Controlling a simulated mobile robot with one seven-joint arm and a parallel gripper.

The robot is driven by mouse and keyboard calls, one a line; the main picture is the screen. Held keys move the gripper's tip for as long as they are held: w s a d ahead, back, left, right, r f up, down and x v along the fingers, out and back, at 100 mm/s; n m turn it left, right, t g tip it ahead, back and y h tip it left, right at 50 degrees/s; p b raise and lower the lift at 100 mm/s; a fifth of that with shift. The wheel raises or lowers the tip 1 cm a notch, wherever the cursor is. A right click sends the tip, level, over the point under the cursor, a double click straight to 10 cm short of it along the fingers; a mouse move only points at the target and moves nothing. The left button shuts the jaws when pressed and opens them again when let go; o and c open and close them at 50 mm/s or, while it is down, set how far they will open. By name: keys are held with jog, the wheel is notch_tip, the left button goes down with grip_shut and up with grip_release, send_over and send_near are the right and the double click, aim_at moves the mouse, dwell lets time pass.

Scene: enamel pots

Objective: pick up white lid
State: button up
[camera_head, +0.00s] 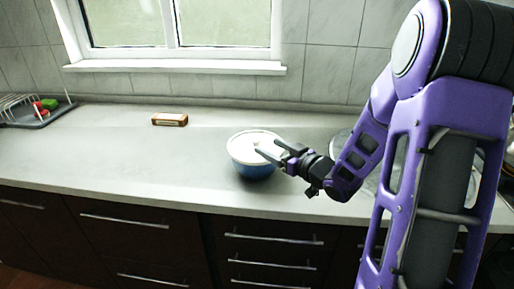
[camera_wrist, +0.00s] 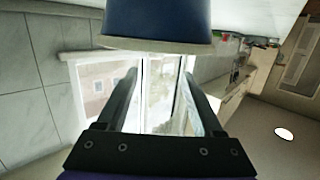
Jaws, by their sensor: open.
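The white lid (camera_head: 246,146) sits on top of a blue enamel pot (camera_head: 255,171) on the counter, in the middle of the head view. My gripper (camera_head: 268,150) is open, with its fingers reaching from the right over or beside the lid's right side; I cannot tell whether they touch it. In the wrist view the blue pot (camera_wrist: 160,18) fills the top centre with a pale rim along its lower edge. The gripper (camera_wrist: 158,85) shows there with its two fingers spread and nothing between them.
The pot stands on a grey counter (camera_head: 120,155). A small brown box (camera_head: 170,119) lies to its left, and a dish rack (camera_head: 38,110) with red and green items stands at far left. A sink area shows behind my arm.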

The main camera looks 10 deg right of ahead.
aim_at(250, 140)
jog(key=x, duration=0.6)
jog(key=shift+w, duration=0.1)
jog(key=x, duration=0.5)
jog(key=shift+w+d+f+b, duration=0.2)
jog(key=shift+f+b, duration=0.05)
jog(key=shift+b, duration=0.1)
grip_shut()
